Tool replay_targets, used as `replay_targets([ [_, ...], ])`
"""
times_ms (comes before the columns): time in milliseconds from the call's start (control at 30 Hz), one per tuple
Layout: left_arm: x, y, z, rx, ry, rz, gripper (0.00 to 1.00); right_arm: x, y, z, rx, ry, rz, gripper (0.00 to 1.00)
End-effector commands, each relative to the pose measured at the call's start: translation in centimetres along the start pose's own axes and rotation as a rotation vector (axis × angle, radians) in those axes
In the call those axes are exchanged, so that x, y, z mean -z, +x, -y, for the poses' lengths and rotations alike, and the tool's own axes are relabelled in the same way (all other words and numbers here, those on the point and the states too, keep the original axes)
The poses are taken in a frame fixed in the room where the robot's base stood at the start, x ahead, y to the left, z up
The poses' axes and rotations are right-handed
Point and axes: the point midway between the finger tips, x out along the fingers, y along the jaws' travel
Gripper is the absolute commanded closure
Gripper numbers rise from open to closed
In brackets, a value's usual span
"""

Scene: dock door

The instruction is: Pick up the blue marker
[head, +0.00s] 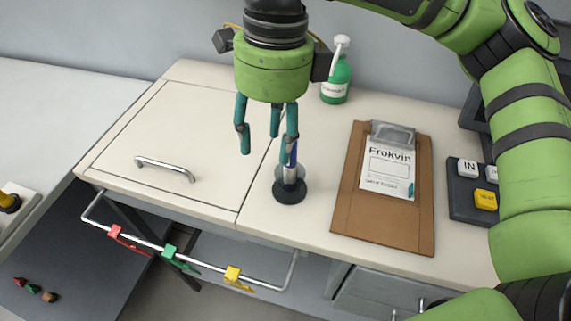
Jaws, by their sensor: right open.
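The blue marker (293,154) stands upright in a small round holder (290,193) with a black base on the counter. Only a short blue part of the marker shows, partly covered by a teal finger. My right gripper (267,156) points down above the counter with its teal fingers apart. Nothing shows held in the jaws. My left gripper is not in view.
A green spray bottle (336,78) stands at the back. A clipboard (349,205) with a paper lies right of the holder, near a dark button box (463,200). A rail (206,267) with coloured clips runs along the counter's front. The left panel with a handle (165,167) is clear.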

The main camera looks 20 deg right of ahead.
Motion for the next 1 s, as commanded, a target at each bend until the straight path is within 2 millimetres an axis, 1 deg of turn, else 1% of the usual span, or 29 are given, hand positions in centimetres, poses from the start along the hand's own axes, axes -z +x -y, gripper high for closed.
replay_targets([
  [33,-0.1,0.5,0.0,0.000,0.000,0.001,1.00,0.7,-0.2,1.1,0.053,0.021,-0.023,0.53],
  [100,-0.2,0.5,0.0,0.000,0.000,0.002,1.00,1.4,-0.6,1.9,0.094,0.039,-0.048,0.53],
  [167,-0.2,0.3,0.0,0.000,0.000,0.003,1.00,1.7,-0.5,2.3,0.110,0.047,-0.060,0.53],
  [367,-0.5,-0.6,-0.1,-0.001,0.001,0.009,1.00,2.1,1.3,2.6,0.109,0.046,-0.063,0.53],
  [533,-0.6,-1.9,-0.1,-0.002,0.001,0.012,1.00,2.8,3.6,3.1,0.107,0.045,-0.064,0.53],
  [600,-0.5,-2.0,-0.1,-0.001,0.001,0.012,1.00,2.8,4.7,3.2,0.106,0.044,-0.063,0.53],
  [700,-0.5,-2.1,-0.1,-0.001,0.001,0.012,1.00,2.8,5.6,3.3,0.107,0.043,-0.060,0.53],
  [800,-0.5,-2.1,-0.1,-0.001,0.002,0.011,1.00,2.9,6.0,3.3,0.107,0.042,-0.060,0.53],
  [967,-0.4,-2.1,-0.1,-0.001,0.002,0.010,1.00,2.8,6.0,3.3,0.108,0.042,-0.059,0.53],
  [1000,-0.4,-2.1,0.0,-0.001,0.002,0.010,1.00,2.8,6.0,3.3,0.108,0.042,-0.059,0.69],
])
